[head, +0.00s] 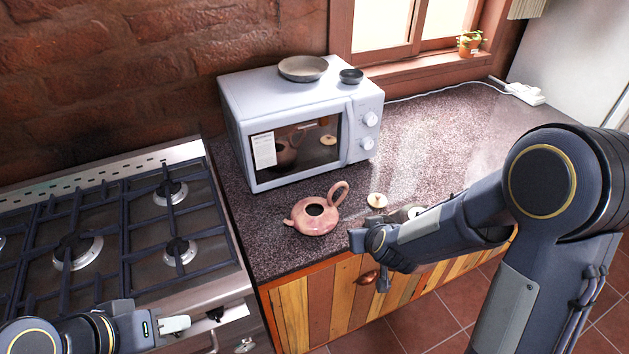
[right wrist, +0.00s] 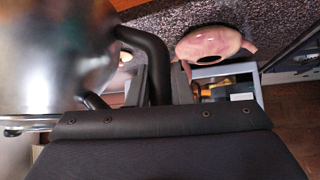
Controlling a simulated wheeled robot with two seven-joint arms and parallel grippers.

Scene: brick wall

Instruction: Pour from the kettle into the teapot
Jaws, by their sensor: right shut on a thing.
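The pink teapot (head: 318,220) stands upright on the counter in front of the microwave. Its top is open, and its round lid (head: 377,200) lies to its right. The teapot also shows in the right wrist view (right wrist: 213,42). My right gripper (head: 372,250) is at the counter's front edge, right of the teapot. It is shut on the black handle of the shiny metal kettle (right wrist: 42,65). In the head view the kettle (head: 402,214) is mostly hidden behind my right forearm. My left gripper (head: 178,323) is low over the stove's front, with its jaw gap unclear.
The white microwave (head: 290,92) stands behind the teapot, with a grey plate (head: 303,68) and small dark bowl (head: 351,76) on top. The gas stove (head: 110,240) is left. The counter (head: 430,135) is clear right of the microwave, except for a cable.

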